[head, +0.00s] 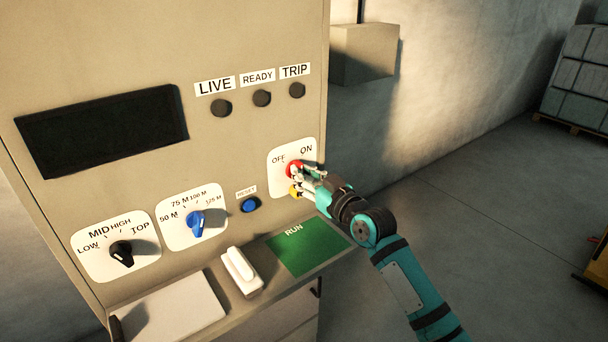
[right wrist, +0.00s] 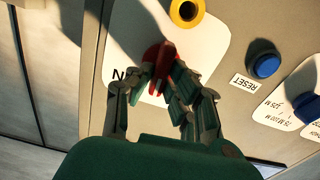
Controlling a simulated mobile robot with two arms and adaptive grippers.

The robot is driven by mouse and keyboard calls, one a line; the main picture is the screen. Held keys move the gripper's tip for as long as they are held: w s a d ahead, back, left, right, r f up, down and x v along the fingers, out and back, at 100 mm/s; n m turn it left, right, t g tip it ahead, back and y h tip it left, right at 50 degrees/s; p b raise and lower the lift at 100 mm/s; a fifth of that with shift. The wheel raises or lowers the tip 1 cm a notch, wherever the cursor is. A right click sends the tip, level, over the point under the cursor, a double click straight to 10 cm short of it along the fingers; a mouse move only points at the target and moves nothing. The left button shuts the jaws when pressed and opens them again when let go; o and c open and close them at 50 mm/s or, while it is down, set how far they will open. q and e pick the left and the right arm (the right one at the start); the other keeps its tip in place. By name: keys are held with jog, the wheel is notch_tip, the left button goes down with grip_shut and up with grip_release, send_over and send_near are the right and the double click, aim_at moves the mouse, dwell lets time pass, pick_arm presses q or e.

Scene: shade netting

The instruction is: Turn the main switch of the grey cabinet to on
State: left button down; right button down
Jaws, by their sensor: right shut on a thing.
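The grey cabinet (head: 245,30) fills the left and middle of the head view. Its main switch (head: 292,169) is a red knob on a white plate (head: 277,183) marked OFF and ON. My right gripper (head: 299,173) is at the plate, shut on the red knob. In the right wrist view the red knob (right wrist: 160,60) sits between the fingers (right wrist: 158,85) of this gripper. The fingers hide part of the knob, so I cannot tell exactly where it points. My left gripper is not in view.
A yellow part (right wrist: 187,11) sticks out beside the red knob. A blue RESET button (head: 250,205), a blue selector (head: 196,223) and a black selector (head: 121,253) are to the left. A ledge below holds a white block (head: 241,270) and a green RUN card (head: 308,246).

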jog(key=shift+w+d+f+m+p, duration=0.1)
jog(key=shift+m+p, duration=0.35)
jog(key=shift+m, duration=2.05)
jog(key=shift+d+m+p, duration=0.1)
jog(key=shift+m+p, duration=0.35)
jog(key=shift+m, duration=2.05)
jog(key=c, duration=1.3)
grip_release()
jog(key=v, duration=1.2)
